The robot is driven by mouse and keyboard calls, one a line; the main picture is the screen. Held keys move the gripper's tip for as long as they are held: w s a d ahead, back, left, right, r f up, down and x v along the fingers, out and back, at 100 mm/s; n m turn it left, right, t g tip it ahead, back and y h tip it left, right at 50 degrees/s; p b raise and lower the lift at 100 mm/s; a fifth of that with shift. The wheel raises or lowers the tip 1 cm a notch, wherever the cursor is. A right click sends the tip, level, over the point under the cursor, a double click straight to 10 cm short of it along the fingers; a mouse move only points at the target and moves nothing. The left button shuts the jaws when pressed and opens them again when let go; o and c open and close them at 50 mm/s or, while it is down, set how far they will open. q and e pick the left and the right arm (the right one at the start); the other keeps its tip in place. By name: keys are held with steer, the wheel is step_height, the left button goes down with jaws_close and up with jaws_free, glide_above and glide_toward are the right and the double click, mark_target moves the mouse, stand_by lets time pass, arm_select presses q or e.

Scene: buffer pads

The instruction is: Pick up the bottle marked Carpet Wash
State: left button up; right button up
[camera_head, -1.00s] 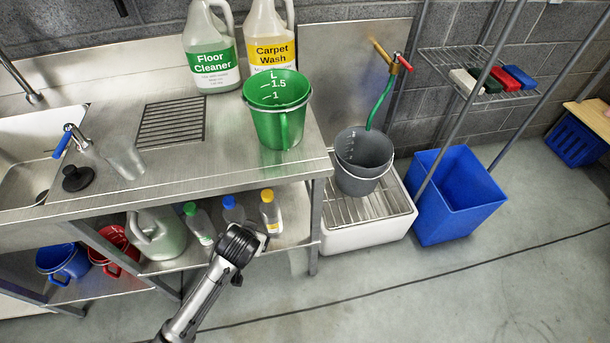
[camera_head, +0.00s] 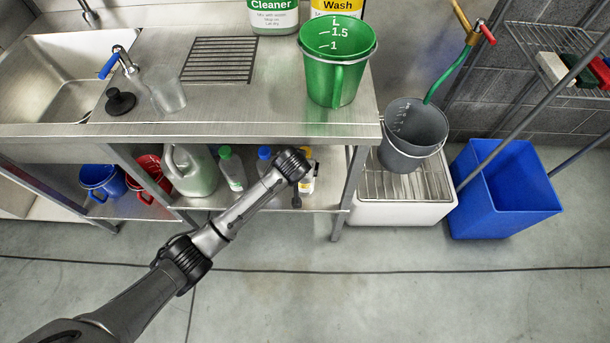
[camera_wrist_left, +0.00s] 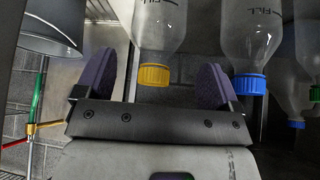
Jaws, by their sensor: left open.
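A large jug with a yellow label (camera_head: 337,7) stands at the back of the steel worktop; the top of the picture cuts it off and only "Wash" shows. A small bottle with a yellow cap and yellow label (camera_head: 308,181) stands on the lower shelf, partly hidden by my left arm. My left gripper (camera_head: 293,164) is at the shelf's front, its fingers hidden in the head view. In the left wrist view, which looks upside down, the open fingers (camera_wrist_left: 155,80) flank the yellow cap (camera_wrist_left: 152,75) with gaps on both sides. My right gripper is not in view.
A blue-capped bottle (camera_wrist_left: 250,84) stands close beside the yellow-capped one. A green-capped bottle (camera_head: 232,168) and a large jug (camera_head: 192,172) are further left. The worktop edge (camera_head: 190,128) overhangs the shelf; a table leg (camera_head: 350,192) is to the right. The floor in front is clear.

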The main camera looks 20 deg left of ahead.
arm_select(q)
steer(key=w, duration=0.1)
steer(key=w+b, duration=0.1)
steer(key=w, duration=0.1)
steer(key=shift+a+f, duration=0.15)
steer(key=shift+a, duration=0.05)
steer(key=shift+w+a+b, duration=0.15)
steer(key=shift+w+b, duration=0.65)
steer(key=shift+w, duration=0.35)
steer(key=shift+b+x, duration=0.55)
steer(key=shift+x, duration=0.55)
steer(key=shift+f, duration=0.3)
steer(key=shift+w, duration=0.1)
steer(key=shift+c, duration=0.2)
steer(key=c, duration=1.2)
